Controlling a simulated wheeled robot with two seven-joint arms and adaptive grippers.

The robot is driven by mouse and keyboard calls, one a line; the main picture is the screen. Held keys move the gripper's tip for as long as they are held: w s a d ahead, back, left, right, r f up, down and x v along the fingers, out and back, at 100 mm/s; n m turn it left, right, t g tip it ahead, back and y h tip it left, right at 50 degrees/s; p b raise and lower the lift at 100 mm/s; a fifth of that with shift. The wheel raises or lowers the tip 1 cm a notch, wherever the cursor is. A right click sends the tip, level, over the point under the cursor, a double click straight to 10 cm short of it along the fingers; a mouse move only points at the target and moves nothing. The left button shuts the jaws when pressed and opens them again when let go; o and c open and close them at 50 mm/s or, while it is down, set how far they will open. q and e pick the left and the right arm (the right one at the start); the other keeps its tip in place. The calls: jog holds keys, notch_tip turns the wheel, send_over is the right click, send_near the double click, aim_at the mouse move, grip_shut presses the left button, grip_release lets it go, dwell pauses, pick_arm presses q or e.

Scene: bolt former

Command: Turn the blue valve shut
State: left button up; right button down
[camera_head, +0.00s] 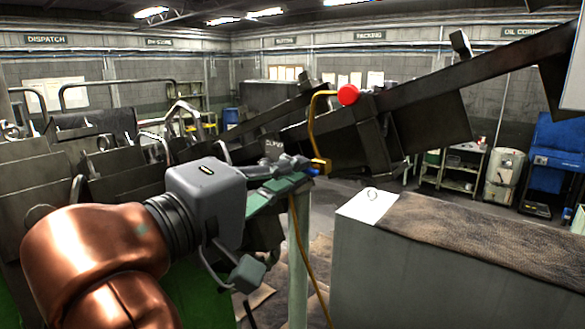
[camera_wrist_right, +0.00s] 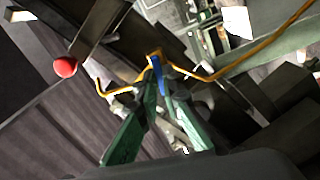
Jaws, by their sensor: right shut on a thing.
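The blue valve (camera_head: 314,171) is a small lever on a yellow pipe fitting, near the middle of the head view. In the right wrist view the blue valve (camera_wrist_right: 156,72) stands between the green fingers, just below the yellow fitting. My right gripper (camera_head: 306,169) reaches it from the left and is shut on it; the fingertips (camera_wrist_right: 161,84) also show in the wrist view. The fingers partly cover the lever, so its exact angle is hard to tell. My left gripper is not in view.
A yellow pipe (camera_head: 313,115) rises from the fitting towards a red ball-shaped knob (camera_head: 348,95); another run drops down. Dark sloping beams (camera_head: 470,75) pass above right. A grey cabinet (camera_head: 430,270) stands at the lower right. Machinery (camera_head: 90,175) fills the left.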

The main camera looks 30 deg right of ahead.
jog(key=shift+f+n, duration=0.1)
jog(key=shift+n, duration=0.9)
jog(key=c, duration=2.1)
grip_release()
jog(key=shift+w, duration=0.1)
jog(key=shift+a, duration=0.1)
jog(key=v, duration=1.2)
jog(key=shift+f, duration=0.1)
